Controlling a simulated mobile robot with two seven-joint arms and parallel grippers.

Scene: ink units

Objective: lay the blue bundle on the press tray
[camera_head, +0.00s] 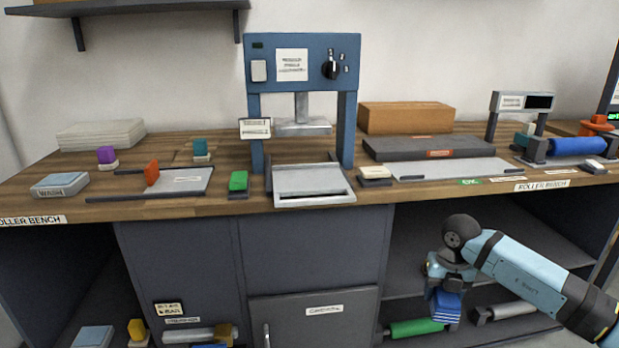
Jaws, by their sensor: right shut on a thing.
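The blue bundle (445,307) is a small blue block-like stack with pale stripes. My right gripper (446,288) is shut on it, pointing down. It holds the bundle in front of the open lower shelves, lower in the picture than the bench top. The press tray (313,199) is a light grey shallow tray on the bench under the blue press (302,60). It looks empty, and it is up and to the left of my right gripper. My left gripper is not in view.
A green block (238,181) stands left of the tray and a cream block (375,173) right of it. The bench edge lies between bundle and tray in the picture. Green (416,327) and grey (512,311) rollers lie on the lower shelf near the bundle.

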